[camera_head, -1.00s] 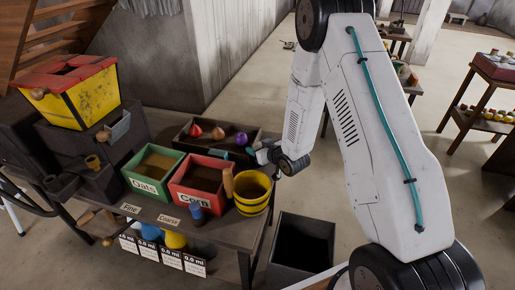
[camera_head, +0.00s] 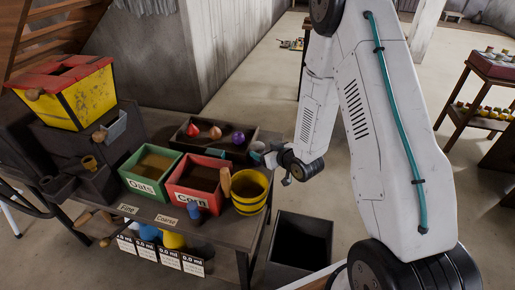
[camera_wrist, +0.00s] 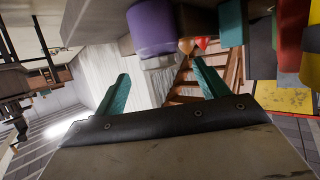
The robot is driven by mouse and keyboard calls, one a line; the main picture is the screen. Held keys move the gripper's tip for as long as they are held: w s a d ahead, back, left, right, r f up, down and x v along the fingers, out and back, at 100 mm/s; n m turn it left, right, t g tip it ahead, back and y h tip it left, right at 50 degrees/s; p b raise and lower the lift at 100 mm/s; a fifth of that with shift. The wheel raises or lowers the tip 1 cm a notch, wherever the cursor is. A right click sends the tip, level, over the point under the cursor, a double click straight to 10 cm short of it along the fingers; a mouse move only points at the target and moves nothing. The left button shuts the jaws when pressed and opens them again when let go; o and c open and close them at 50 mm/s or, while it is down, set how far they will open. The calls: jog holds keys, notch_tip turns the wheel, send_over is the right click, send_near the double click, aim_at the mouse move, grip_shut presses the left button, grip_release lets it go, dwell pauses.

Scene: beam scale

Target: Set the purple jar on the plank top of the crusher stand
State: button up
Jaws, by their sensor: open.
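The purple jar (camera_wrist: 152,27) fills the top of the wrist view, which is upside down. It sits just beyond my open teal fingers (camera_wrist: 158,72), apart from them, with nothing between the fingers. In the head view a purple rounded thing (camera_head: 238,138), likely the same jar, is at the right end of a dark tray (camera_head: 182,143). My gripper (camera_head: 262,156) is at the right of that tray, partly hidden. A dark stand with a red and yellow hopper (camera_head: 75,95) is at the left, likely the crusher. I cannot tell which surface is its plank top.
A green Oats box (camera_head: 150,185), a red Corn box (camera_head: 196,203) and a yellow bucket (camera_head: 250,203) crowd the bench (camera_head: 222,238) in front of the tray. A dark open bin (camera_head: 285,270) stands on the floor at right. Red and orange things share the tray.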

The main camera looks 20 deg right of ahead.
jog(key=s+d+r+m+g+h, duration=0.1)
jog(key=s+d+r+g+h, duration=0.15)
jog(key=s+r, duration=0.5)
jog(key=s+d+r+g+h, duration=0.1)
jog(key=s+r+g+h, duration=0.2)
jog(key=r, duration=0.8)
jog(key=s+a+r+g, duration=0.1)
jog(key=s+r, duration=0.3)
jog(key=s, duration=0.4)
jog(key=s+a+r+m+g+y, duration=0.1)
jog(key=s+a+r+g, duration=0.1)
jog(key=s, duration=0.7)
jog(key=s+a+r+m+g+y, duration=0.1)
jog(key=s+a+r+g, duration=0.1)
jog(key=s+r, duration=0.4)
jog(key=s+g, duration=0.1)
jog(key=s, duration=0.2)
jog(key=shift+a, duration=0.2)
